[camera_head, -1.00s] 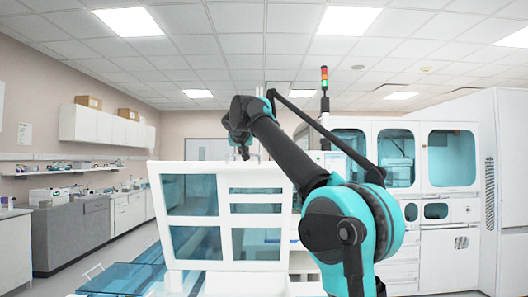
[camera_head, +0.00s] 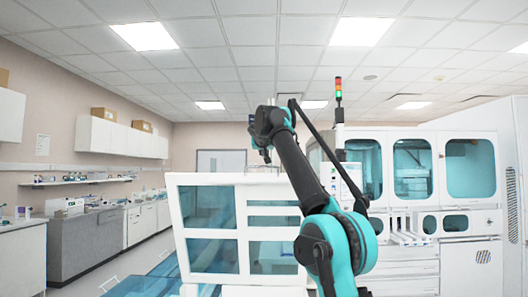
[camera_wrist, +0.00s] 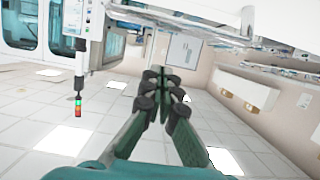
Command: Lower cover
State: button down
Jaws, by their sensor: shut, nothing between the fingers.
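The cover (camera_head: 228,230) is a white framed panel with blue-tinted windows. It stands raised and nearly upright in the lower middle of the head view. My gripper (camera_head: 266,152) is at the end of my raised arm, near the cover's top edge in the picture and partly hidden by my wrist. Contact between them cannot be told. In the wrist view my gripper (camera_wrist: 165,85) is shut, with its dark fingers together and nothing between them. A white edge at the top of that view cannot be identified for certain.
A large white machine (camera_head: 466,220) with blue windows stands at the right, with a signal light tower (camera_head: 338,95) beside it. Grey and white counters (camera_head: 88,243) line the left wall. Blue-tinted panels (camera_head: 160,282) lie low at the left of the cover.

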aim_at(264, 179)
jog(key=shift+x, duration=0.85)
jog(key=shift+s+f, duration=0.3)
jog(key=shift+s, duration=0.15)
jog(key=shift+s+a+f, duration=0.1)
jog(key=shift+s+f, duration=0.3)
jog(key=shift+f, duration=0.25)
jog(key=shift+s+f, duration=0.4)
jog(key=shift+f, duration=0.3)
jog(key=s+f+t, duration=0.1)
jog(key=s+f, duration=1)
jog(key=s, duration=0.2)
jog(key=s+f, duration=1.1)
jog(key=s, duration=0.3)
jog(key=s+f, duration=0.4)
jog(key=f, duration=0.5)
jog(key=s+f, duration=0.4)
jog(key=f, duration=0.5)
jog(key=s+a+f, duration=0.1)
jog(key=s+f, duration=0.3)
jog(key=f, duration=0.6)
jog(key=shift+s, duration=0.15)
